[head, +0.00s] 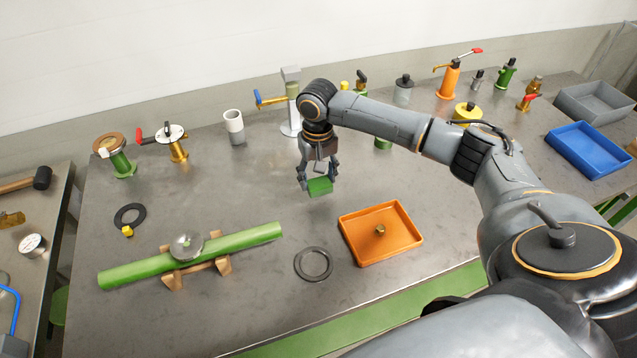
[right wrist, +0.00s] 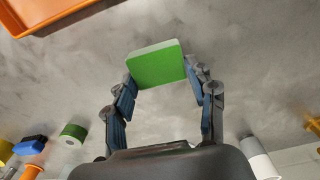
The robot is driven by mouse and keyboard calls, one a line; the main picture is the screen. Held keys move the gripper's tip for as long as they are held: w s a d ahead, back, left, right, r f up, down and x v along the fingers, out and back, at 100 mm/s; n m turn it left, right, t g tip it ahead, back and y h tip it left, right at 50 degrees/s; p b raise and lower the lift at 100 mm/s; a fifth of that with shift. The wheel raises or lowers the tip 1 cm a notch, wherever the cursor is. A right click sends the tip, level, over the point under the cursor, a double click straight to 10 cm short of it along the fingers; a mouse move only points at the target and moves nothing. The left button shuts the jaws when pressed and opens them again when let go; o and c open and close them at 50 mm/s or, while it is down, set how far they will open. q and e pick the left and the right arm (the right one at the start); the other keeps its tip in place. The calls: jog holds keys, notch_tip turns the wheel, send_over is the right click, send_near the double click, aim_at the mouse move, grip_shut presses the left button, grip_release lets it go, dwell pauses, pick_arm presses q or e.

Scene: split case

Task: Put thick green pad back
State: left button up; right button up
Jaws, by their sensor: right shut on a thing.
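The thick green pad (head: 320,187) is a small green block held between the fingertips of my right gripper (head: 318,184). In the head view the pad hangs over the middle of the grey table (head: 240,199), behind the orange tray. In the right wrist view the green pad (right wrist: 157,66) shows one broad face and a pale top edge, with the fingers of the right gripper (right wrist: 160,80) on its two sides. I cannot tell exactly how high it is above the table. My left gripper is not in view.
An orange tray (head: 350,236) with a brass part stands front right. A dark ring (head: 313,264) lies left of it. A green pipe (head: 140,272) rests on a wooden cradle at front left. Several valves and a white-grey cylinder (head: 234,127) stand at the back. A blue tray (head: 588,150) is far right.

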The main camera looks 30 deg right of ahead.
aim_at(319, 178)
jog(key=f, duration=0.2)
jog(key=f+p, duration=0.1)
jog(key=shift+w+d, duration=0.1)
jog(key=shift+d, duration=0.15)
jog(key=shift+f, duration=0.3)
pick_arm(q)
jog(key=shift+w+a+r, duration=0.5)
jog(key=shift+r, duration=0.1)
pick_arm(e)
jog(key=shift+f, duration=0.15)
jog(key=o, duration=1)
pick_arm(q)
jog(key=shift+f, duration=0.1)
pick_arm(e)
notch_tip(319, 178, up, 12)
jog(key=shift+r+b, duration=0.15)
jog(key=shift+b, duration=0.75)
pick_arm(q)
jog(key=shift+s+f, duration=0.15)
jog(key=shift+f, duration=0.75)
